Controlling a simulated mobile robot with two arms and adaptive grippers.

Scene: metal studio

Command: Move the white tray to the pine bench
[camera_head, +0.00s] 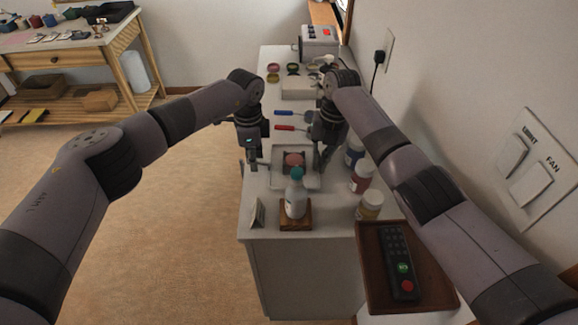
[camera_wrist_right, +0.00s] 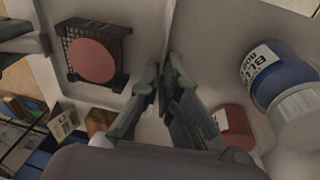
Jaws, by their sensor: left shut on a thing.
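The white tray (camera_head: 312,183) lies on the white counter in the head view. It holds a dark mesh holder with a pinkish-red round piece (camera_head: 294,159); both show in the right wrist view, with the holder (camera_wrist_right: 122,29) inside the tray (camera_wrist_right: 148,30). My left gripper (camera_head: 252,163) is shut on the tray's left rim. My right gripper (camera_head: 325,158) is at the right rim, its fingertips (camera_wrist_right: 163,82) on either side of the wall with little gap; whether they press on it is unclear. The pine bench (camera_head: 85,57) stands at the far left.
A teal-capped bottle (camera_head: 296,198) on a wooden block stands in front of the tray and partly hides it. Several bottles (camera_head: 361,177) line the wall side. Red and blue-handled tools (camera_head: 287,127) lie behind. Items cover much of the bench top; the floor (camera_head: 190,220) between is clear.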

